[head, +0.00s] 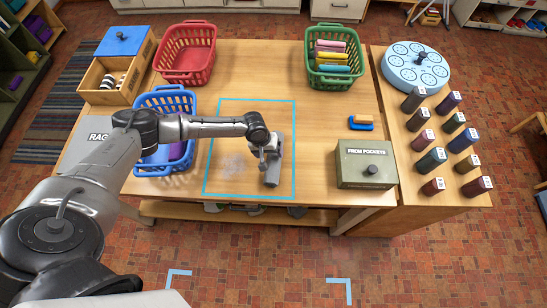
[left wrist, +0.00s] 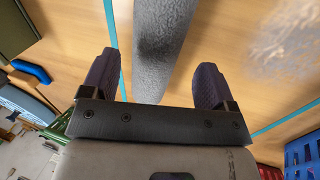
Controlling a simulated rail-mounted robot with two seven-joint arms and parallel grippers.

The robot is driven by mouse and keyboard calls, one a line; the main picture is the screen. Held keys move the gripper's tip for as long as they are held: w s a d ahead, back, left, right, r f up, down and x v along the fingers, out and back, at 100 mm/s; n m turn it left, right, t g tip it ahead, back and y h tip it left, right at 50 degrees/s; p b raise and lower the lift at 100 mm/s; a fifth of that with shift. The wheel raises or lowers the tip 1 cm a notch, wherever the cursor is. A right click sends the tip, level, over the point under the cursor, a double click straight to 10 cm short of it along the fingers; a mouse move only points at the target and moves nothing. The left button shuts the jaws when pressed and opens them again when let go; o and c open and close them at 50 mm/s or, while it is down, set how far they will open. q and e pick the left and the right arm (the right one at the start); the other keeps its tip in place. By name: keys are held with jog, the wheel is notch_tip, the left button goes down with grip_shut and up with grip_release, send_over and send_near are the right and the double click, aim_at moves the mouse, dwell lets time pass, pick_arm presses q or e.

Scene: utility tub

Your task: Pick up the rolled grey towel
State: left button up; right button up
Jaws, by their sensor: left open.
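The rolled grey towel (head: 273,181) lies on the table inside the blue-taped rectangle (head: 224,100), partly hidden under my left gripper (head: 268,161) in the head view. In the left wrist view the towel (left wrist: 163,40) is a fuzzy grey cylinder whose near end reaches down between the two dark fingers. My left gripper (left wrist: 154,70) is open, with one finger on each side of the towel and visible gaps to both. I cannot tell its exact height above the table. My right gripper is not in view.
A pale dusty patch (head: 232,165) lies left of the towel. A blue basket (head: 180,101) stands left of the taped area; red (head: 186,75) and green (head: 334,84) baskets stand behind. A box labelled FROM POCKETS (head: 365,173) stands at right. The table's middle back is clear.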

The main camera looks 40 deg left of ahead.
aim_at(271, 156)
pick_arm(q)
jog(key=shift+x, duration=2.6)
jog(key=shift+s+d, duration=0.15)
jog(key=shift+c, duration=0.3)
jog(key=c, duration=0.8)
